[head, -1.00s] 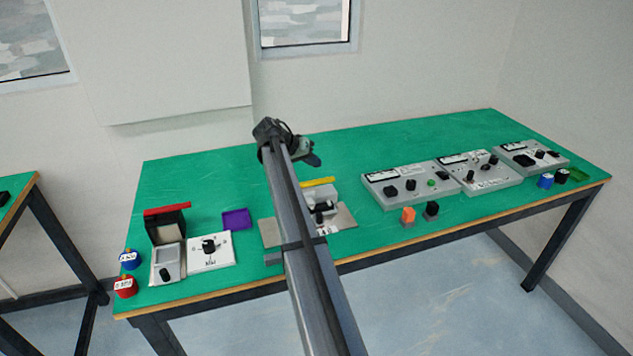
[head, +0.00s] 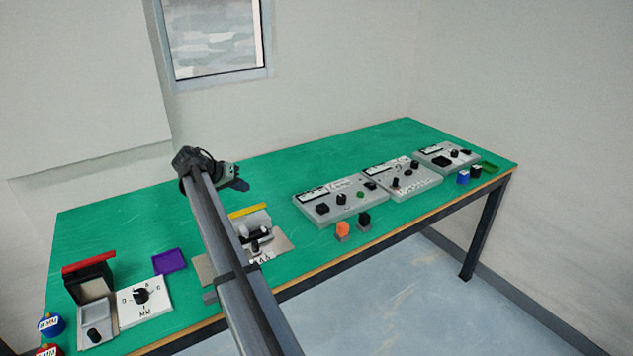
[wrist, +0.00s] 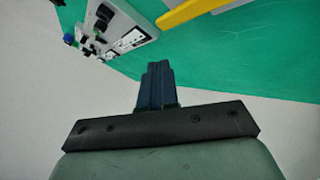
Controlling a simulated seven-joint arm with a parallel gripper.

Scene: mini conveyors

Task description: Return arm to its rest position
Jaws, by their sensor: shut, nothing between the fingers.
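My gripper (head: 240,185) is at the end of my outstretched arm, in the air over the green table, toward its back edge in the head view. In the wrist view its dark fingers (wrist: 157,85) are together with nothing between them. It touches no object that I can see. My arm crosses the head view from the bottom middle up to the left and hides part of a grey device with a yellow bar (head: 249,211).
The green table (head: 330,163) holds several grey control boxes (head: 340,203) at right. An orange block (head: 342,229) and a black block (head: 364,219) stand near the front edge. At left are a purple tray (head: 170,261), a red-topped black box (head: 89,268) and a white dial panel (head: 144,301).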

